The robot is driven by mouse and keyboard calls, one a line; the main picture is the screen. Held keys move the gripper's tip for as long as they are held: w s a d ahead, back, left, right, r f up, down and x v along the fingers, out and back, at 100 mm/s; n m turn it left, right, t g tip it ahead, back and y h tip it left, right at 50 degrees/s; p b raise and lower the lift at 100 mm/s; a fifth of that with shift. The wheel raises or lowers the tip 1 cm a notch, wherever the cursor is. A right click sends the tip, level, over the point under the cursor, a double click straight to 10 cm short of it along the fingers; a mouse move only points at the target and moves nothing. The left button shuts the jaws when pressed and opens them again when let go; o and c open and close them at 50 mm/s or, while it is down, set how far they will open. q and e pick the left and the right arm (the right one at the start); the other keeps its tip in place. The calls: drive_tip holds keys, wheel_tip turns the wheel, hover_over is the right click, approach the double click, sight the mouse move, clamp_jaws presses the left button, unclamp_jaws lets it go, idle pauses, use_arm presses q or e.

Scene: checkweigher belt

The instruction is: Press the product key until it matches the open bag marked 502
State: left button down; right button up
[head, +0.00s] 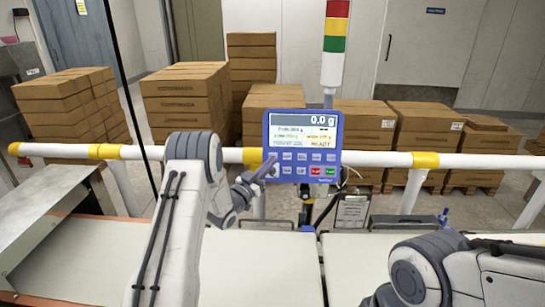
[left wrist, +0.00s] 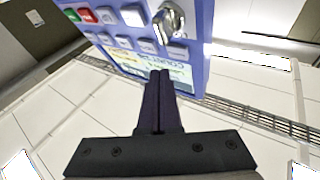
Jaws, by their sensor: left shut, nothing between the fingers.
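The blue weighing terminal (head: 303,145) stands upright in the middle of the head view. Its display (head: 303,119) reads 0.0 g, with smaller lines below too fine to read surely. Several grey-blue keys, a red key and a green key sit under the display. My left gripper (head: 270,167) is shut and empty at the left side of the key rows. In the left wrist view the terminal (left wrist: 205,40) appears upside down, and the closed fingertips (left wrist: 162,78) are close to its face. Contact cannot be told. No bag marked 502 is visible. My right gripper is out of frame.
A white rail (head: 380,159) with yellow bands runs behind the belt (head: 265,265). A red, yellow and green light tower (head: 335,40) rises behind the terminal. Stacked cartons (head: 185,100) stand beyond the rail. A clipboard (head: 352,211) hangs right of the terminal's stand.

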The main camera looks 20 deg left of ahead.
use_arm(q)
drive_tip(key=shift+s+d+r, duration=0.15)
drive_tip(key=shift+s+r, duration=0.05)
drive_tip(key=shift+s, duration=0.4)
drive_tip(key=shift+s+d+r, duration=0.2)
drive_tip(key=shift+s, duration=0.35)
drive_tip(key=shift+s+d+r, duration=0.15)
drive_tip(key=shift+s+r, duration=0.05)
drive_tip(key=shift+s, duration=0.4)
